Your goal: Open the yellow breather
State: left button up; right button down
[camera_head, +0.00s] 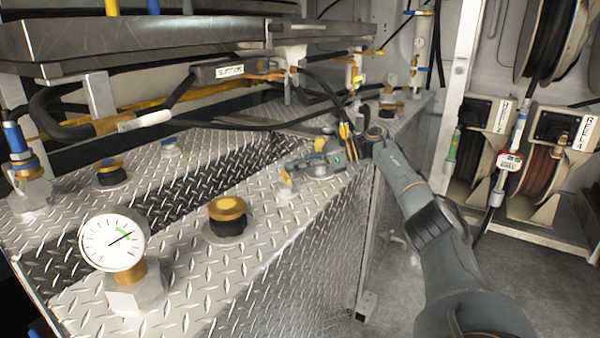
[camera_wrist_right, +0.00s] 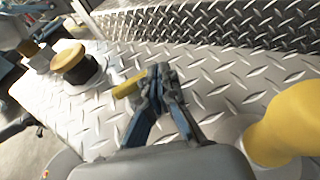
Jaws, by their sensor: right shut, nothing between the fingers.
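A yellow-gold cap on a black ribbed body (camera_head: 228,214) stands on the diamond plate, left of and nearer than my right gripper. What looks like the same cap shows at the upper left of the wrist view (camera_wrist_right: 70,62). My right gripper (camera_head: 292,166) is shut and empty, low over the plate, pointing left. In the wrist view its fingertips (camera_wrist_right: 158,74) meet beside a small yellow piece (camera_wrist_right: 127,88). That piece (camera_head: 286,178) shows just below the fingertips in the head view. I cannot tell whether they touch. My left gripper is not in view.
A white-faced gauge (camera_head: 113,242) stands front left. Another yellow cap (camera_head: 110,168) sits farther left. A large yellow part (camera_wrist_right: 285,122) is close at the right in the wrist view. Hoses and a metal shelf (camera_head: 150,38) hang above; hose reels (camera_head: 545,160) stand right.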

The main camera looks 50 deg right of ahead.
jog(key=shift+w, duration=0.15)
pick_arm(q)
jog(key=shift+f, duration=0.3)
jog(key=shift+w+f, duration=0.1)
pick_arm(e)
jog(key=shift+w, duration=0.2)
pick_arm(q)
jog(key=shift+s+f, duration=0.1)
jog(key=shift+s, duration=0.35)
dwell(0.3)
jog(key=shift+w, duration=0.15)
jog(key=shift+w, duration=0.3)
pick_arm(e)
jog(key=shift+a, duration=0.1)
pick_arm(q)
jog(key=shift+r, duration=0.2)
